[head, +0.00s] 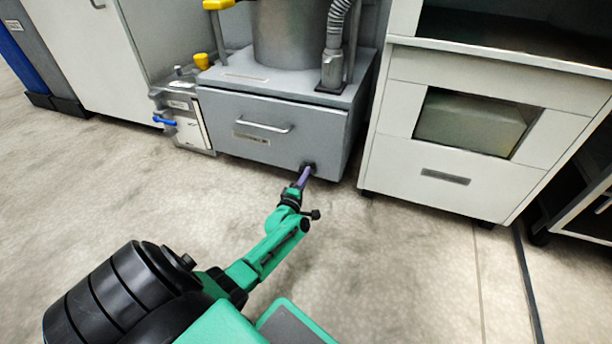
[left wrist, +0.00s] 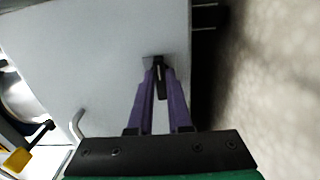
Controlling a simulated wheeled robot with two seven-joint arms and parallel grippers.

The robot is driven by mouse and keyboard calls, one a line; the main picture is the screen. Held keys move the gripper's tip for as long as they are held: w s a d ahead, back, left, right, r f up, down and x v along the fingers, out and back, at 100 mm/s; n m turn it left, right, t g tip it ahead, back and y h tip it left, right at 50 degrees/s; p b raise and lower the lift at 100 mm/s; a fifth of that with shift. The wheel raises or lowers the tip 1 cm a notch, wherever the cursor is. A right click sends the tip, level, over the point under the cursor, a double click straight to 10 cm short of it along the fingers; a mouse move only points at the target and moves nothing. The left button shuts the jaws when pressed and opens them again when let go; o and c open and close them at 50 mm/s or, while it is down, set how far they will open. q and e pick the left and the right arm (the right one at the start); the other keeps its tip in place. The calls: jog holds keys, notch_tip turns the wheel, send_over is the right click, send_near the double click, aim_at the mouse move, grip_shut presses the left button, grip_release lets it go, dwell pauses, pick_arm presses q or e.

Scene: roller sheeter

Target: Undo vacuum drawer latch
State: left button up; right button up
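The vacuum drawer (head: 271,129) is the grey front under the metal cylinder, with a bar handle (head: 263,127) and a label. Its front looks closed. A small dark latch (head: 308,167) sits at its lower right corner; it also shows in the left wrist view (left wrist: 158,63), with a dark lever hanging between my fingers. My left gripper (head: 304,177) reaches up to the latch. Its purple fingers (left wrist: 159,72) stand on both sides of the dark lever and appear closed on it. The fingers partly hide the latch. My right gripper is not in view.
A white cabinet (head: 450,178) with a window stands close on the right. A small metal unit with a blue handle (head: 164,121) stands left of the drawer. Yellow-handled levers (head: 202,61) are above. The floor (head: 420,265) in front is clear.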

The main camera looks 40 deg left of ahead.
pick_arm(q)
jog(key=o, duration=0.4)
jog(key=shift+c, duration=0.2)
jog(key=shift+s, duration=0.1)
jog(key=p+v, duration=0.7)
jog(key=v, duration=0.7)
jog(key=shift+s, duration=0.2)
jog(key=shift+d, duration=0.15)
